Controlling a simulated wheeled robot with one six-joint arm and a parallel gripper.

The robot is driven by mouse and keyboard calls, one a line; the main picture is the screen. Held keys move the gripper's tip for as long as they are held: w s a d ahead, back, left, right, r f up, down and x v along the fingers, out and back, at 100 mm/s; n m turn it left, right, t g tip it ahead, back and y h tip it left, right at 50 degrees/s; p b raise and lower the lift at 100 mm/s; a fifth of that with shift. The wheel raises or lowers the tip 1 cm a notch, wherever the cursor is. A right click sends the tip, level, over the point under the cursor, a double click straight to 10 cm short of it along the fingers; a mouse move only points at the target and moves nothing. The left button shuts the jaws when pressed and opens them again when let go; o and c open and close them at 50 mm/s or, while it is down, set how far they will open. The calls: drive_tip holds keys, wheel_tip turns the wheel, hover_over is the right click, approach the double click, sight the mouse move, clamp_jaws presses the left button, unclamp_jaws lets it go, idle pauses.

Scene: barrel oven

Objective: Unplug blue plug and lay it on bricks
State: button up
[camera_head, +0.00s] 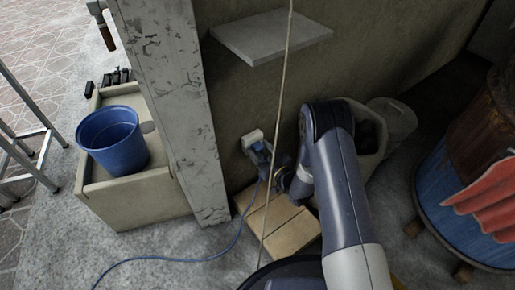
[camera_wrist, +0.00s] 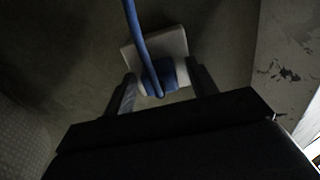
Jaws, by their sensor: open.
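The blue plug (camera_wrist: 160,76) sits at a white socket box on the wall, its blue cable running up across the wrist view. In the head view the white socket box (camera_head: 253,138) shows on the wall, and the plug is mostly hidden by my gripper (camera_head: 264,153). In the wrist view my gripper (camera_wrist: 162,92) is open, with one finger on each side of the plug. I cannot tell whether the fingers touch it. The tan bricks (camera_head: 272,222) lie on the ground below the socket, partly behind my arm.
A blue cable (camera_head: 225,247) runs over the ground to the left. A thin cord (camera_head: 279,110) hangs in front of the wall. A blue bucket (camera_head: 113,139) stands on a ledge left of the pillar (camera_head: 172,90). A blue and rusty barrel (camera_head: 462,165) stands at the right.

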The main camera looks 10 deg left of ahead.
sight(261, 151)
drive_tip(key=shift+b, duration=0.35)
idle(0.5)
clamp_jaws()
drive_tip(key=shift+b+v, duration=0.4)
drive_tip(key=shift+v, duration=2.6)
